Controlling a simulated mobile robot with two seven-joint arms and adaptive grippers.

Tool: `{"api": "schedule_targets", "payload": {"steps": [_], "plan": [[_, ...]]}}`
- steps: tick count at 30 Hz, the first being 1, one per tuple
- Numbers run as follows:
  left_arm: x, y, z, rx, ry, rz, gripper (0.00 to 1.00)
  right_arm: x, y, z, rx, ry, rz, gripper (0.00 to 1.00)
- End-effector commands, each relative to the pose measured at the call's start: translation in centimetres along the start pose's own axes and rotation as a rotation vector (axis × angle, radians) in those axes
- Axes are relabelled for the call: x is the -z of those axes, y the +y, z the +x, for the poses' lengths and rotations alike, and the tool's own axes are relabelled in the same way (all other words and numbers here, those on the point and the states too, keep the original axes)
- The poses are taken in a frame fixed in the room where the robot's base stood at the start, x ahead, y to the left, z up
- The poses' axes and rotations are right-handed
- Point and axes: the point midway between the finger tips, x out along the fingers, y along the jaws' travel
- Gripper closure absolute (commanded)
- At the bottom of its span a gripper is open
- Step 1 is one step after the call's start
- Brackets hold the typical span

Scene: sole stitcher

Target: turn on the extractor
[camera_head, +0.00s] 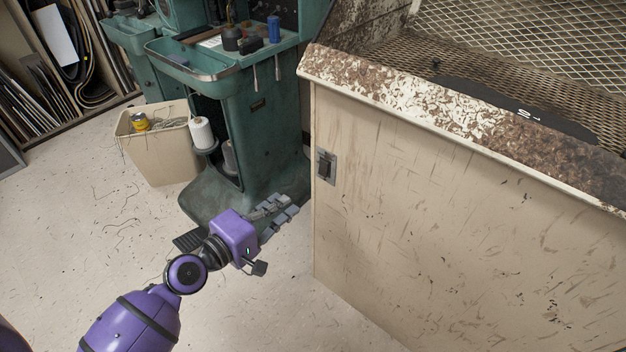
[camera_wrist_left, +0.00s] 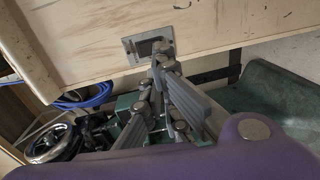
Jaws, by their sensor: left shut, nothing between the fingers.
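The extractor (camera_head: 440,215) is a scuffed beige cabinet at the right of the head view, with a worn, peeling top rim. A dark rocker switch on a metal plate (camera_head: 326,167) sits near the left edge of its front panel. In the left wrist view the switch (camera_wrist_left: 148,46) shows above my fingers, whose tips overlap the lower edge of its plate in the picture. My left gripper (camera_head: 284,207) is shut and empty, below and left of the switch in the head view, apart from it there. The switch's position is too small to read. My right gripper is out of view.
A green stitching machine (camera_head: 255,125) stands behind my left gripper, with its base and pedal on the floor. A beige bin (camera_head: 160,155) with scraps stands left of it. A dark sole-shaped piece (camera_head: 510,108) lies on the extractor's mesh grate.

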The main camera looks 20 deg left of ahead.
Motion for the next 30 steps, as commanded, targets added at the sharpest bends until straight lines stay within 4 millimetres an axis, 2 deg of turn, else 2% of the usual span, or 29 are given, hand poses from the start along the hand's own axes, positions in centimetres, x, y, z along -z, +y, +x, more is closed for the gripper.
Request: {"api": "schedule_targets", "payload": {"steps": [9, 15, 21, 30], "plan": [[-0.1, 0.1, 7.0, -0.003, -0.001, -0.001, 1.00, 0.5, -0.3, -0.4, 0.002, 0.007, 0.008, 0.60], [-0.1, 0.0, 10.1, 0.000, -0.001, -0.001, 1.00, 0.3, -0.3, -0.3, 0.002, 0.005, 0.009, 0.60], [0.0, -0.1, 11.3, 0.001, 0.000, 0.002, 1.00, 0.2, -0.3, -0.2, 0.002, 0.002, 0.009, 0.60], [0.0, 0.0, 11.5, 0.001, 0.000, 0.002, 1.00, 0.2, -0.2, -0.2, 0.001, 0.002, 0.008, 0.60]]}}
